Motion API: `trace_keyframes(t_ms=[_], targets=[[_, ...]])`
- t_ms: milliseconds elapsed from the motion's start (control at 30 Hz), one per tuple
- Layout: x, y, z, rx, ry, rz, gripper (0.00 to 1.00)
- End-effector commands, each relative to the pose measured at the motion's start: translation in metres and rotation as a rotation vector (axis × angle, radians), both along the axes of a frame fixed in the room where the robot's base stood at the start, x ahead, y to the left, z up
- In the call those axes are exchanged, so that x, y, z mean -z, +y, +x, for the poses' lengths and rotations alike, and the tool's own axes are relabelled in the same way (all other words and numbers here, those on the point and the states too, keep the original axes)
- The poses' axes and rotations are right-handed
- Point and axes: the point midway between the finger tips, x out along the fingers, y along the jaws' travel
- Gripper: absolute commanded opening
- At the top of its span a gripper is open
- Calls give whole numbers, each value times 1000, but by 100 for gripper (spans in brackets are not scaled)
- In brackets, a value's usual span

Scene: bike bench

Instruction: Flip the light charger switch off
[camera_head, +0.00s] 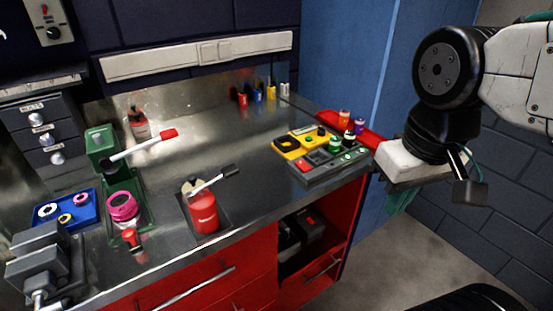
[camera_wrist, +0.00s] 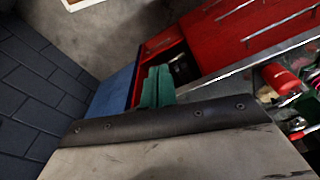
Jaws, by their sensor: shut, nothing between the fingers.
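A grey charger-like unit (camera_head: 328,168) with small colored lights or buttons lies at the right end of the metal bench. A red rocker-like part (camera_head: 304,166) shows on its left part; I cannot tell whether this is the switch, or its position. A yellow and black device (camera_head: 297,144) is beside it at the back. My gripper (camera_head: 400,201) hangs to the right of the bench end, apart from the unit, and is partly hidden by my wrist. In the wrist view its green fingers (camera_wrist: 157,86) are together and empty.
A red bottle (camera_head: 204,214), a pink roll (camera_head: 123,206), a blue tray (camera_head: 67,213) and a vise (camera_head: 40,262) stand on the bench. Red drawers (camera_head: 205,280) and an open shelf are below. A blue panel (camera_head: 335,60) rises behind the right end.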

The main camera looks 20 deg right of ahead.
Motion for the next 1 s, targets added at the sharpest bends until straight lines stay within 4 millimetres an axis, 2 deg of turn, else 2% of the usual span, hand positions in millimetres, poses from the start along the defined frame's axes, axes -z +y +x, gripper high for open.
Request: trace_keyframes(t_ms=[333,467,567,667,833,1000], targets=[[0,0,0,-2,0,0,0],[-6,1,11,-75,1,-7,0],[-16,2,36,-244,5,-22,0],[-28,5,76,-508,5,-45,0],[-39,13,158,-1036,-2,-94,0],[-34,20,231,-1491,-16,-143,0]])
